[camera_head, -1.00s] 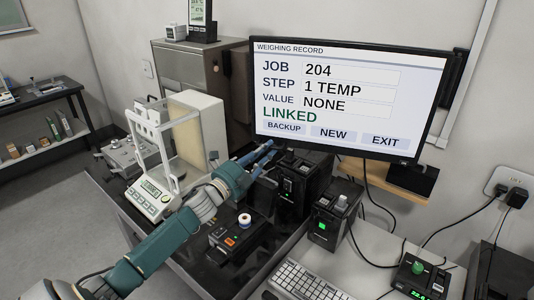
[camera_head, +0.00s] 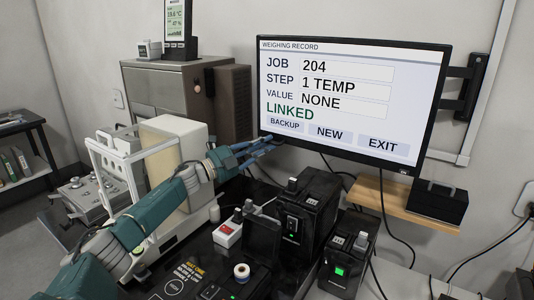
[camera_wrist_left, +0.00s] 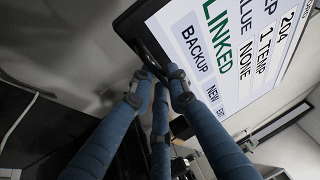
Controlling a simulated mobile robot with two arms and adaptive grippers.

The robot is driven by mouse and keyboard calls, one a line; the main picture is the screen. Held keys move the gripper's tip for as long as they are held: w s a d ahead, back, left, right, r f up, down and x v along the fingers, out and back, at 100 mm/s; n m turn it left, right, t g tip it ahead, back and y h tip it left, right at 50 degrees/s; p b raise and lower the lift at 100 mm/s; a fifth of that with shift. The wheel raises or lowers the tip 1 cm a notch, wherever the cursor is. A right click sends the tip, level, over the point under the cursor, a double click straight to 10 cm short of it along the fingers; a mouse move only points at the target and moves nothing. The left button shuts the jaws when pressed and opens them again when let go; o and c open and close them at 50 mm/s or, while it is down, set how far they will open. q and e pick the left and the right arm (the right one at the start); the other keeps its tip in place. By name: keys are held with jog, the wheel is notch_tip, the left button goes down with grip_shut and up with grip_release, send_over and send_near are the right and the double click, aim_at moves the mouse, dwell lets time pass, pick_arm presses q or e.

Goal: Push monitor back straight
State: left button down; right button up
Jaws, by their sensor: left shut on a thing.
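The monitor (camera_head: 350,95) hangs on the wall at an angle and shows a weighing record with JOB 204, STEP 1 TEMP, VALUE NONE and LINKED. Its screen also fills the upper right of the left wrist view (camera_wrist_left: 225,50). My left gripper (camera_head: 272,143) is at the monitor's lower left corner. In the left wrist view its blue fingers (camera_wrist_left: 160,82) are closed together on a dark loop at that corner; the exact contact is partly hidden by the fingers. My right gripper is not in view.
A black wall arm (camera_head: 465,88) stands behind the monitor's right side. A wooden shelf (camera_head: 395,203) with a black box (camera_head: 438,203) is below it. Black devices (camera_head: 303,210) stand under my left gripper. A white balance (camera_head: 170,165) stands behind my left arm.

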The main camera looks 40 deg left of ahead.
pick_arm(q)
jog(key=shift+a+r, duration=0.3)
jog(key=shift+r, duration=0.1)
jog(key=c, duration=1.9)
grip_release()
jog(key=shift+w, duration=0.15)
jog(key=shift+o, duration=1.2)
jog(key=shift+w+f, duration=0.2)
jog(key=shift+f, duration=0.05)
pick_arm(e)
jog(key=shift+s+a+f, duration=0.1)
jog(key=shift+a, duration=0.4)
